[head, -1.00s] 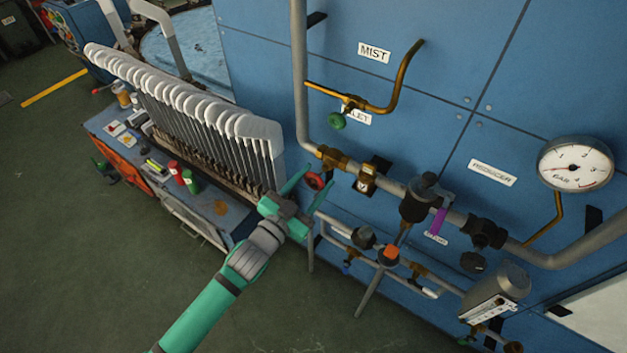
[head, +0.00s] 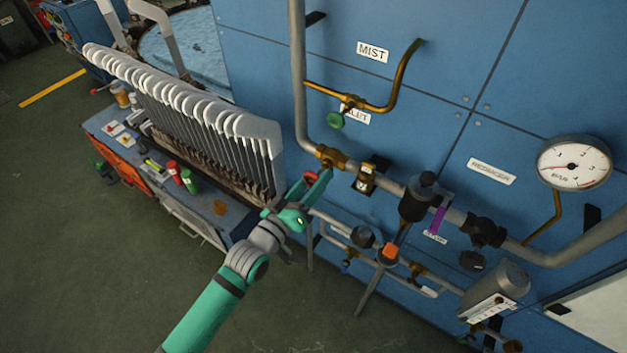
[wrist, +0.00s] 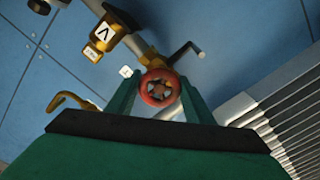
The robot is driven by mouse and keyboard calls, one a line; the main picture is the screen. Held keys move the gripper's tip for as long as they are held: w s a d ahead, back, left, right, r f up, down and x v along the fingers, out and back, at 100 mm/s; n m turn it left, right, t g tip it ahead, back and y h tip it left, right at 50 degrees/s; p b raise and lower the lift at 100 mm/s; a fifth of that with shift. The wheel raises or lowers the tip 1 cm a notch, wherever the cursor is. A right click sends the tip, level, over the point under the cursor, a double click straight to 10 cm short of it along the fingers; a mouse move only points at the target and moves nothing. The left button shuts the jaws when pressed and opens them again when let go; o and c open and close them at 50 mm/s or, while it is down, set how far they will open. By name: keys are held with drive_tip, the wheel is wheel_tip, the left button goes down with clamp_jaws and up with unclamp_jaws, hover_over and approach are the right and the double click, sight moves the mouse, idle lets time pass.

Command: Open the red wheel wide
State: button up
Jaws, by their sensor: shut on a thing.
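The red wheel (wrist: 160,88) is a small round handwheel on a brass valve in the grey pipe. In the wrist view it sits between the two green fingers of my gripper (wrist: 158,92), one finger on each side of its rim. In the head view the red wheel (head: 310,177) is partly covered by the fingers. My gripper (head: 313,186) is shut on the wheel. How far the wheel is turned cannot be told.
A row of white sock boards (head: 200,110) stands close on the left above a cluttered workbench (head: 222,222). The blue panel (head: 260,50) carries pipes, a green wheel (head: 335,120), a black reducer (head: 416,203) with a purple tag, and a pressure gauge (head: 573,163). Open floor lies in front.

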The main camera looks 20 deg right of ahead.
drive_tip(key=n, duration=0.3)
drive_tip(key=shift+s+f+n, duration=0.1)
drive_tip(key=shift+n, duration=0.3)
drive_tip(key=n, duration=0.2)
drive_tip(key=shift+n, duration=0.4)
drive_tip(key=n, duration=0.6)
drive_tip(key=shift+r, duration=0.2)
drive_tip(key=o, duration=1)
drive_tip(key=shift+o, duration=0.2)
drive_tip(key=v, duration=1)
drive_tip(key=shift+s+a, duration=0.25)
